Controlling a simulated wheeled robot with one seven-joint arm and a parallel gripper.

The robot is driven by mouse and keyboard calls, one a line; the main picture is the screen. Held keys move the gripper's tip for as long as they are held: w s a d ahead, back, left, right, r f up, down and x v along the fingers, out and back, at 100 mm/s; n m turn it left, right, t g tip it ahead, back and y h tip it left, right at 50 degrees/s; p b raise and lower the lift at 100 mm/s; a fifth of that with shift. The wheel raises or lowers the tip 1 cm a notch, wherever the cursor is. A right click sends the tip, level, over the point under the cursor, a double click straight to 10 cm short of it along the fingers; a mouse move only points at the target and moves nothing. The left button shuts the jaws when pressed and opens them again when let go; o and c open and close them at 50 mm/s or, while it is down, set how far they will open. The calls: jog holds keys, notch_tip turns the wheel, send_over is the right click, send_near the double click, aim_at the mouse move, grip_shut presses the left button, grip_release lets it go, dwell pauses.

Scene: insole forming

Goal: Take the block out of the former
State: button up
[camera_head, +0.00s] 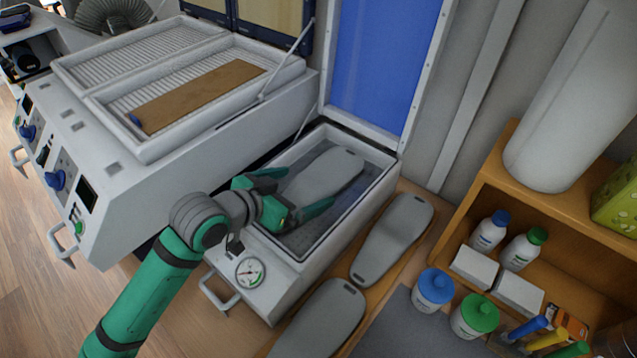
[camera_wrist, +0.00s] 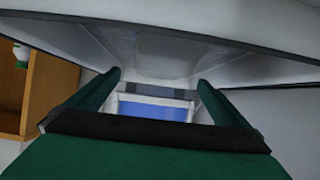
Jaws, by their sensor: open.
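The former is the pale box (camera_head: 283,292) with a pressure gauge on its front and its blue-lined lid (camera_head: 378,60) standing open. The block (camera_head: 326,172), grey and sole-shaped, lies lengthwise inside it. My gripper (camera_head: 307,189) is open and empty at the block's near part, one finger towards each side. I cannot tell how far the fingers are above or beside it. The wrist and palm hide the block's near end. In the wrist view, the two fingers (camera_wrist: 158,88) are apart, with the blue lid (camera_wrist: 152,111) showing between them and pale grey surfaces above.
Two more grey sole-shaped blocks (camera_head: 392,240) lie on the wooden board to the right. A larger heater unit (camera_head: 130,190) with a brown sheet (camera_head: 200,96) stands to the left. A wooden shelf (camera_head: 480,195) with bottles and jars stands at the right.

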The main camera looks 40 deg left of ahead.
aim_at(312, 184)
jog(key=x, duration=0.4)
jog(key=shift+w+a+f, duration=0.1)
jog(key=shift+w+f, duration=0.1)
jog(key=shift+w, duration=0.05)
jog(key=shift+s+a, duration=0.15)
jog(key=c, duration=1.5)
